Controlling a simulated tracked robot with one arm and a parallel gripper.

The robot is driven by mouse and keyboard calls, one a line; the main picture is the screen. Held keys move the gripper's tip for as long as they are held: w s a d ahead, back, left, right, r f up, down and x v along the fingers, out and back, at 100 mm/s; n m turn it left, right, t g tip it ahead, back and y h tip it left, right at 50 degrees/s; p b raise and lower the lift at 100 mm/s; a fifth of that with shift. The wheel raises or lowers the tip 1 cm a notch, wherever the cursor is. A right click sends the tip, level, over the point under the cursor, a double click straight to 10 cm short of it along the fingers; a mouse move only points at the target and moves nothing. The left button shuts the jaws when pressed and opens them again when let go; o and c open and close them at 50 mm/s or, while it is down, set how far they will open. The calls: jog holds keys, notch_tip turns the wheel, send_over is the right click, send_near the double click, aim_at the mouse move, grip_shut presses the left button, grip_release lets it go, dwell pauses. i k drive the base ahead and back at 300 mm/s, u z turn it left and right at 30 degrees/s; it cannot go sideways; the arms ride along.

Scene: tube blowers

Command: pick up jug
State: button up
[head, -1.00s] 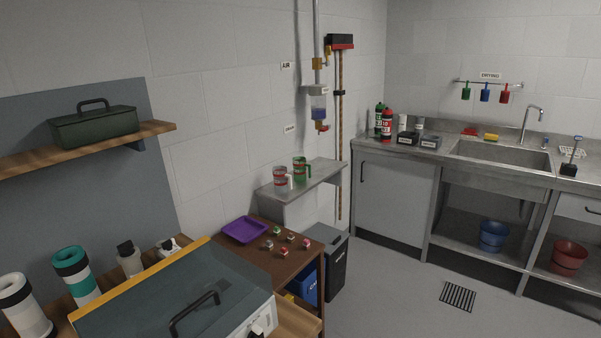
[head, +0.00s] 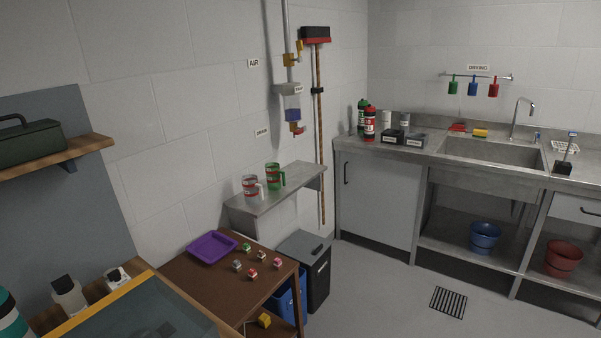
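Two jugs stand side by side on a steel wall shelf (head: 283,196). The left jug (head: 250,186) has a red-and-white front and a pale handle on its right. The right jug (head: 272,176) is green with a red-and-white band and a green handle on its right. Both are upright and apart from me, across the brown table. My gripper is not in view, so whether it is open or shut does not show.
A brown table (head: 182,284) with a purple tray (head: 212,247) and several small blocks stands before the shelf. A grey bin (head: 318,275) is beside it. A glass-topped box (head: 140,315) fills the lower left.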

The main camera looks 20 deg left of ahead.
aim_at(272, 170)
jog(key=z, duration=0.1)
jog(key=i, duration=2.65)
jog(key=u, duration=1)
jog(key=i, duration=0.75)
jog(key=u, duration=0.3)
